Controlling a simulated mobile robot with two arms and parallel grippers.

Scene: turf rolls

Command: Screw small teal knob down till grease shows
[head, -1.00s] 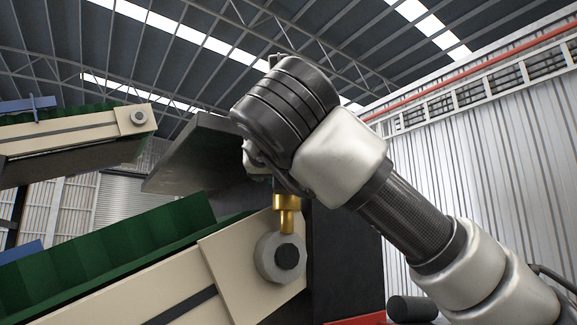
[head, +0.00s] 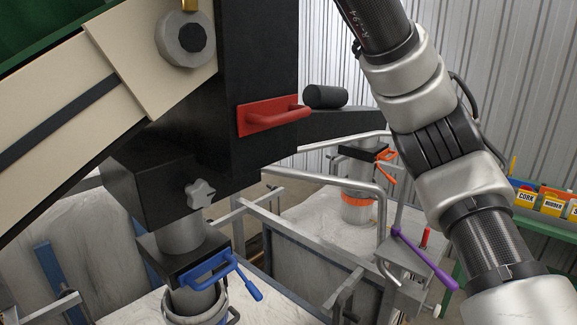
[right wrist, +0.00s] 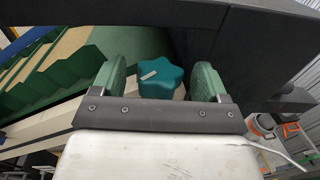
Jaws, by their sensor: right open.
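The teal knob (right wrist: 158,76), star-shaped with a pale line on its top, shows in the right wrist view. My right gripper (right wrist: 160,80) is open, with one green-padded finger on each side of the knob. In the head view my right arm rises out of the top of the picture, so the gripper and the teal knob are outside that view. A brass fitting (head: 190,5) shows at the top edge above the grey roller end (head: 185,39). No grease can be made out. My left gripper is not in view.
A black housing with a red handle (head: 276,115) stands beside the cream conveyor frame (head: 110,75). A grey star knob (head: 201,193) and a blue clamp handle (head: 222,275) are lower down. Metal rails and a purple lever (head: 424,258) lie near my right arm.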

